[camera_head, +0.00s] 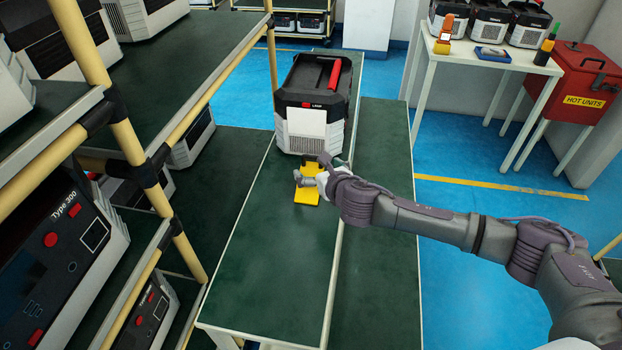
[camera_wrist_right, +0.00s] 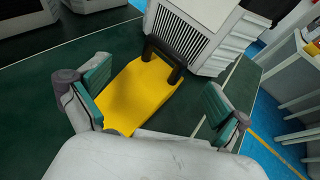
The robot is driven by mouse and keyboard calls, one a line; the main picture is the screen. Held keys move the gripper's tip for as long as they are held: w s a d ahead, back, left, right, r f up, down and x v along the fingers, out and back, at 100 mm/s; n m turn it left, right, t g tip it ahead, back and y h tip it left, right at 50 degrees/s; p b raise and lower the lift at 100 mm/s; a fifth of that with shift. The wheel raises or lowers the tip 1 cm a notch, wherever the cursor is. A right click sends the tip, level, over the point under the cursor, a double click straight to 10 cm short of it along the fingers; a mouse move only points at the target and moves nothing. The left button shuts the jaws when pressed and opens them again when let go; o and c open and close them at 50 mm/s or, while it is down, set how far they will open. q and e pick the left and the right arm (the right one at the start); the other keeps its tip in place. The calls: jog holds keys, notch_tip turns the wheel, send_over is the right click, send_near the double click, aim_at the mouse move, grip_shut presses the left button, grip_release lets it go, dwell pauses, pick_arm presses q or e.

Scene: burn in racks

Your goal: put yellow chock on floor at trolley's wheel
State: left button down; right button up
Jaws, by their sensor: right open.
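The yellow chock (camera_head: 306,195) with a black handle lies on a long green-topped surface with pale edges (camera_head: 265,265), in front of a black and grey unit (camera_head: 313,100). My right gripper (camera_head: 316,178) is over the chock in the head view. In the right wrist view, my open right gripper (camera_wrist_right: 155,103) has its fingers apart on either side of the chock (camera_wrist_right: 140,92), and the chock's black handle is towards the unit. I see no clear contact between fingers and chock. My left gripper is not in view. No trolley wheel shows.
A rack with yellow posts (camera_head: 120,100) and Type 300 units (camera_head: 55,255) stands at the left. A white table (camera_head: 480,58) with units and a red HOT UNITS box (camera_head: 580,85) are at the right. Blue floor (camera_head: 470,235) with a yellow line is open at right.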

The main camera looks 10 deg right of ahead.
aim_at(309, 162)
jog(key=x, duration=0.5)
jog(key=shift+a, duration=0.1)
jog(key=c, duration=1.2)
jog(key=shift+c, duration=1.4)
